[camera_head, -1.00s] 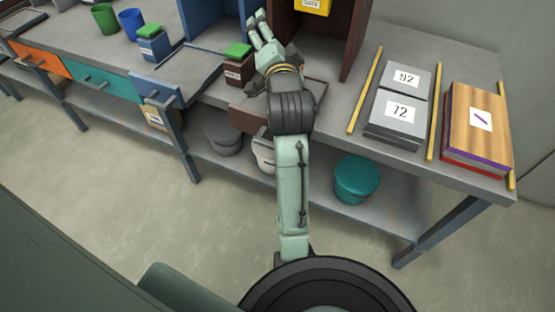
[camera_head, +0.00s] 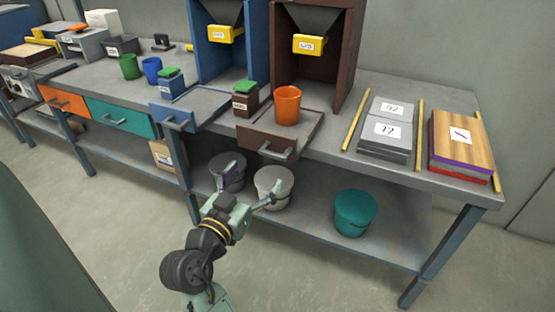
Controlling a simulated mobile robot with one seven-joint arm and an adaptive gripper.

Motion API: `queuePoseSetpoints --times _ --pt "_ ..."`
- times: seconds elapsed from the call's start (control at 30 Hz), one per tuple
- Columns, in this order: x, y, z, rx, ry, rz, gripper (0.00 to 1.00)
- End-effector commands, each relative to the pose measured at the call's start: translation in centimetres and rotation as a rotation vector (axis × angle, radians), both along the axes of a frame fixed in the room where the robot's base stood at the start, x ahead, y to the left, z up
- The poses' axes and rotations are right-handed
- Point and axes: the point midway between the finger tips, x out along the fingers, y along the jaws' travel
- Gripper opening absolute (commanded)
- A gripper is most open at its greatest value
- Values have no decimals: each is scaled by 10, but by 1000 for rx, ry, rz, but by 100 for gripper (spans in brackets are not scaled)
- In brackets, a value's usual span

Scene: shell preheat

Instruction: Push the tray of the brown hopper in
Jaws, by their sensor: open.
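The brown hopper (camera_head: 347,60) stands at the back of the bench, with a yellow labelled gate at its front. Its brown tray (camera_head: 258,140) sticks out toward the bench's front edge, with a metal handle (camera_head: 292,153) on its front face. An orange cup (camera_head: 287,106) stands upright on the tray, below and in front of the gate. My gripper (camera_head: 252,190) is open and empty, in front of and below the tray, before the lower shelf. Its fingers are spread apart and touch nothing that I can see.
A small brown box with a green top (camera_head: 245,100) stands left of the cup. The blue hopper (camera_head: 262,45) and its blue tray (camera_head: 172,119) are to the left. Grey blocks (camera_head: 386,132) lie at right. Buckets, including a teal one (camera_head: 355,213), stand on the lower shelf.

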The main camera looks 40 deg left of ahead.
Motion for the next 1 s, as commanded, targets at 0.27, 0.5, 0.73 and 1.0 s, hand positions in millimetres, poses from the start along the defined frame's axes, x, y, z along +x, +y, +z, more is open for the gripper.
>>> queuePoseSetpoints --times 0.27,0.5,0.73,1.0 --pt "52 11 4 0 -1 -4 82" --pt "86 20 2 -1 -1 -2 82" --pt "96 22 1 1 0 0 82" --pt "95 22 1 1 0 0 78"
